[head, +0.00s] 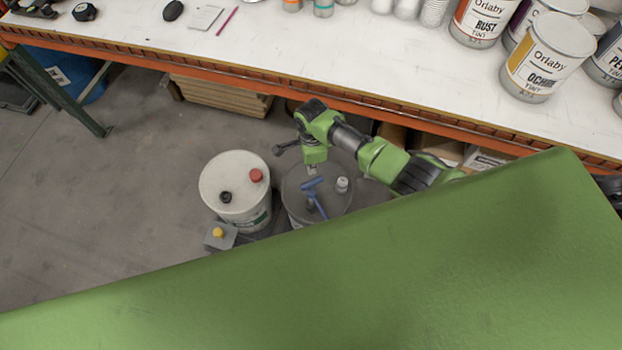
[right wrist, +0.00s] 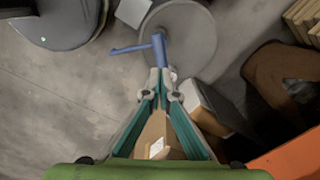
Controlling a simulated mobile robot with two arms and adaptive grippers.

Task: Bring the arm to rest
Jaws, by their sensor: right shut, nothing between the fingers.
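My right arm (head: 385,160) reaches out below the front edge of the workbench in the head view. My right gripper (head: 311,170) points down over the grey-lidded drum and is shut and empty. In the right wrist view its fingertips (right wrist: 161,76) are together, close to the blue T-shaped fitting in the picture. I cannot tell whether they touch it. The blue fitting (head: 313,185) stands on the drum lid; it also shows in the right wrist view (right wrist: 158,46). My left gripper is in neither view.
A white drum (head: 232,178) with red and black caps stands left of the grey-lidded drum (head: 335,200). The orange-edged workbench (head: 300,45) carries several paint cans (head: 545,60). Cardboard (head: 222,95) lies below it. The floor (head: 90,200) at left is clear.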

